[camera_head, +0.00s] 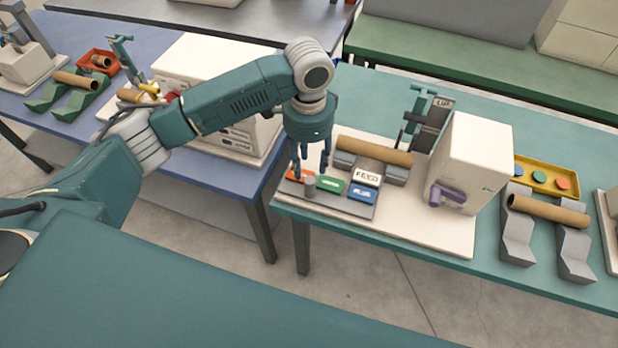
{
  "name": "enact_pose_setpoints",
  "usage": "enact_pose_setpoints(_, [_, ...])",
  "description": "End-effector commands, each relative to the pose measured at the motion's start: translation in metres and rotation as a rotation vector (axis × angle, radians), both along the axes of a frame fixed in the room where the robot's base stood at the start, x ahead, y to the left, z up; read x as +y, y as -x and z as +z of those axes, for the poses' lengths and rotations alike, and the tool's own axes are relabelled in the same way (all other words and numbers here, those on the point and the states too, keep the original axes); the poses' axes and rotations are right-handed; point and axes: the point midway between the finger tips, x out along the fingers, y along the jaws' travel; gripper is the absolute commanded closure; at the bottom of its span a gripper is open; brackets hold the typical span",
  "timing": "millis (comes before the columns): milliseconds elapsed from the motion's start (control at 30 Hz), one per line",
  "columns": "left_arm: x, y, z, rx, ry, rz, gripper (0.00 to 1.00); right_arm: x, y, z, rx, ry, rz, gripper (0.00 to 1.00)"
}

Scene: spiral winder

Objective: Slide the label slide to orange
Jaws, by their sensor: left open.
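The label slide is a small grey knob (310,184) on a grey panel (352,207) at the front left of the white machine base. The knob stands between an orange label (296,175) on its left and a green label (332,185) on its right. A blue label (362,194) lies further right on the panel. My left gripper (310,168) points down just above the knob, its fingers open and apart. Whether the fingers touch the knob is hard to tell. The fingers partly cover the orange label. My right gripper is out of view.
A "FEED" button (367,177) and a cardboard tube (375,151) on grey rollers lie just right of the gripper. A white housing (474,160) with a purple handle (447,196) stands further right. A blue table with another machine is at left.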

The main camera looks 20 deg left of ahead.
Motion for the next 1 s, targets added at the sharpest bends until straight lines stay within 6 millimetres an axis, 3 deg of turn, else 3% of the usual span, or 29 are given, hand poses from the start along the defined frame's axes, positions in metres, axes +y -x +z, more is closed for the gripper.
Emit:
enact_pose_setpoints(400, [-0.001,0.001,-0.073,0.000,0.000,0.000,0.59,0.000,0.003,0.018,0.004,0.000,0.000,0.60])
enact_pose_setpoints(600, [0.000,0.000,-0.087,-0.003,0.001,0.000,0.59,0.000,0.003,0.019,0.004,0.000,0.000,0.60])
enact_pose_setpoints(867, [0.000,0.000,-0.089,-0.003,0.001,-0.001,0.59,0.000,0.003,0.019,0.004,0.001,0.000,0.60])
enact_pose_setpoints(1000, [0.000,0.000,-0.088,-0.003,0.001,-0.001,0.85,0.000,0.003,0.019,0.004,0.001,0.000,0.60])
